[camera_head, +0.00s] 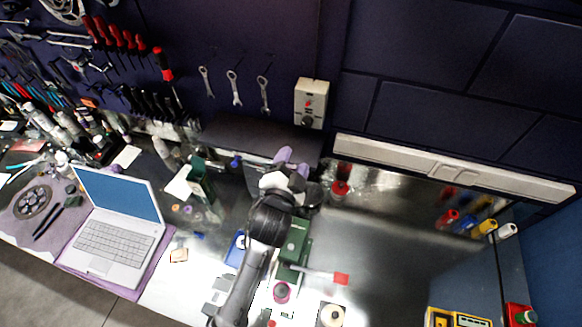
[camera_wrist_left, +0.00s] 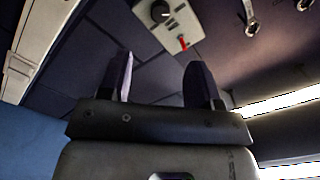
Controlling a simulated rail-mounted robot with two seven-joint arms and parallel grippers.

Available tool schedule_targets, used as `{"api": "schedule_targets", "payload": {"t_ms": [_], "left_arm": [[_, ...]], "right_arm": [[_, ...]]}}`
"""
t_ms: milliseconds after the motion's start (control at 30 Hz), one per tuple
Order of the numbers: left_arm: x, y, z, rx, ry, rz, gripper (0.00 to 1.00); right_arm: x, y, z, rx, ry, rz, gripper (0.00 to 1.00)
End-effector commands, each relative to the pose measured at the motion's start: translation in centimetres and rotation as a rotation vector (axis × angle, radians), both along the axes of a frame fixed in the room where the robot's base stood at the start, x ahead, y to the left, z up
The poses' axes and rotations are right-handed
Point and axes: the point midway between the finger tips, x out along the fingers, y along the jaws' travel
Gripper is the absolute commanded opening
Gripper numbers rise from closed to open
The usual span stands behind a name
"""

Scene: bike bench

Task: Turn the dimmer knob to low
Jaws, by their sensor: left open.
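A pale switch box (camera_head: 311,97) is fixed on the dark wall in the head view. It carries a round black dimmer knob (camera_head: 307,121) near its lower end and a small red switch (camera_head: 308,104) above it. In the left wrist view the box (camera_wrist_left: 178,27) shows at the top, with the knob (camera_wrist_left: 160,10) and the red switch (camera_wrist_left: 183,43). My left gripper (camera_head: 290,158) is open and empty, below the box in the head view and apart from the knob. Its fingers (camera_wrist_left: 161,78) stand apart in the wrist view. The knob's exact setting is too small to read. My right gripper is not in view.
Several wrenches (camera_head: 234,88) hang left of the box. A white wall trunking (camera_head: 450,170) runs to the right. The wall right of the box is clear.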

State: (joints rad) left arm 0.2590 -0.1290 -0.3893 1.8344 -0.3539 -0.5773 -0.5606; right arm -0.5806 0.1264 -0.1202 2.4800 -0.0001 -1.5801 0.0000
Motion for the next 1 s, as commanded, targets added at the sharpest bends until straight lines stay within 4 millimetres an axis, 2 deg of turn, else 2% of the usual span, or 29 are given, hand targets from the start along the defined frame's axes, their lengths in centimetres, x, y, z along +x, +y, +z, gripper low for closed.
{"api": "schedule_targets", "payload": {"t_ms": [233,867,933,1000], "left_arm": [[-1.2,0.3,0.0,0.001,0.000,0.000,0.57],[-1.3,0.3,0.0,-0.020,0.004,0.000,0.57],[-1.2,0.4,-0.4,-0.062,0.043,0.009,0.57],[-1.3,0.7,-1.8,-0.121,0.138,0.035,0.57]], "right_arm": [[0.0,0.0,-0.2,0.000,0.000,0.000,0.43],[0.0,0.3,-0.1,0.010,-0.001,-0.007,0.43],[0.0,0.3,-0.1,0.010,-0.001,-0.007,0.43],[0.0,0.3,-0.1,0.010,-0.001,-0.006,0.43]]}}
